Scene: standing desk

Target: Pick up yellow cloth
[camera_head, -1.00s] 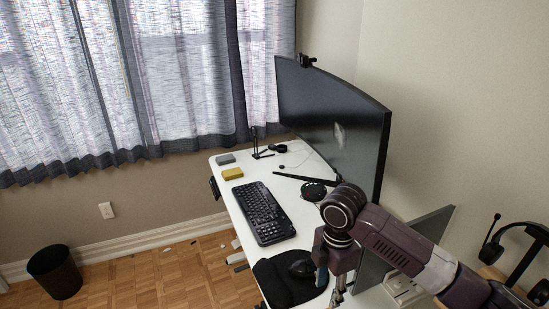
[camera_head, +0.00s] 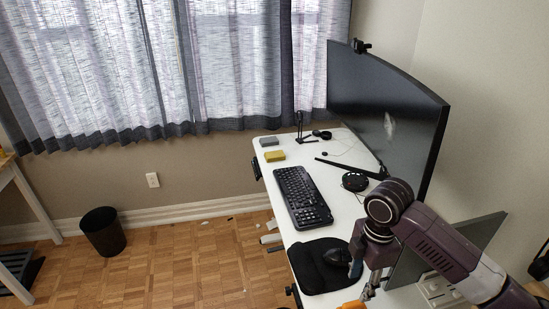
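A small yellow folded block (camera_head: 275,156), which looks like the yellow cloth, lies at the far left of the white desk (camera_head: 345,205), just in front of a similar grey one (camera_head: 269,142). My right gripper (camera_head: 364,278) hangs low over the near part of the desk, beside the mouse, well apart from the yellow cloth. Its fingers are small and partly hidden by the wrist, so I cannot tell if they are open. My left gripper is out of view.
A black keyboard (camera_head: 302,198) and a mouse pad (camera_head: 313,270) with a mouse (camera_head: 336,257) lie along the desk's left edge. A large monitor (camera_head: 385,115) stands along the right. An orange thing (camera_head: 352,305) shows at the bottom edge. A black bin (camera_head: 103,232) stands on the floor.

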